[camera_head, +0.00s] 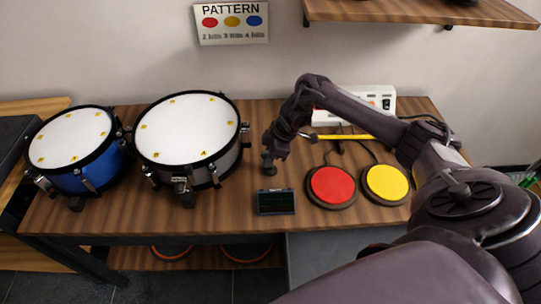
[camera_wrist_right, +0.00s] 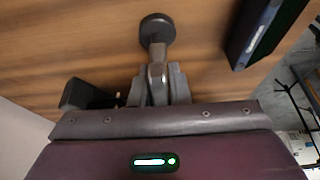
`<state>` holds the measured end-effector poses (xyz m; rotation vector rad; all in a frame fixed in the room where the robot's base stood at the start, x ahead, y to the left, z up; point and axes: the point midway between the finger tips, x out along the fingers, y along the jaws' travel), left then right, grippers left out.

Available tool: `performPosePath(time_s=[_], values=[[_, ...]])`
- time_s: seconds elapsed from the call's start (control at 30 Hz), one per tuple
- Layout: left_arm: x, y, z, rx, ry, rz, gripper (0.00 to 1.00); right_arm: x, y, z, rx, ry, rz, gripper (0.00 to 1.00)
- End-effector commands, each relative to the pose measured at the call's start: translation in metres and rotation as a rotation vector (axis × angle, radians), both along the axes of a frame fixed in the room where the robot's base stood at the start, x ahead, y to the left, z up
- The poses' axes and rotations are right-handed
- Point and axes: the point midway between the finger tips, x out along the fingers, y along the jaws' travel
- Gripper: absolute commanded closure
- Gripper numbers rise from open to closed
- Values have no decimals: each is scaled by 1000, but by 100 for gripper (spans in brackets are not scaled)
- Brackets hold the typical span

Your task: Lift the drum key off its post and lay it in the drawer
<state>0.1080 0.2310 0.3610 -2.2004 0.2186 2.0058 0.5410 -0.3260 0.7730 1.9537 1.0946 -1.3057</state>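My right gripper (camera_head: 270,158) reaches down over the table, left of the red pad. In the right wrist view its fingers (camera_wrist_right: 158,88) close around a narrow grey piece (camera_wrist_right: 157,75), which looks like the drum key. A dark round post foot (camera_wrist_right: 157,28) shows just beyond the fingertips, on the wood; in the head view a dark post end (camera_head: 269,169) shows below the gripper. I cannot tell whether the key still sits on the post. A grey surface (camera_head: 335,262) below the table's front edge may be the drawer; my arm hides part of it. My left gripper is not seen.
A small dark screen box (camera_head: 276,202) stands close to the gripper. A white drum (camera_head: 187,128) and a blue drum (camera_head: 75,137) stand left. Red (camera_head: 332,186) and yellow (camera_head: 387,183) pads, a yellow stick (camera_head: 345,136) and a white device (camera_head: 378,98) lie right.

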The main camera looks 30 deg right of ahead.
Motion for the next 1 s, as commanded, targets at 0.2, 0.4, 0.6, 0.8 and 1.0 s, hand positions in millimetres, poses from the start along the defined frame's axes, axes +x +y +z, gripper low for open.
performPosePath(time_s=[0.2,0.4,0.6,0.8,1.0], values=[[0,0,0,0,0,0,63,0,0,0,0,-1,0,100],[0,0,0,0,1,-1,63,0,0,2,0,-1,0,100],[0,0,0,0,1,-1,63,1,-1,19,0,-4,0,100],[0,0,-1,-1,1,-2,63,2,-1,62,-2,-7,1,100],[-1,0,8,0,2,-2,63,1,-1,126,-4,-8,1,100]])
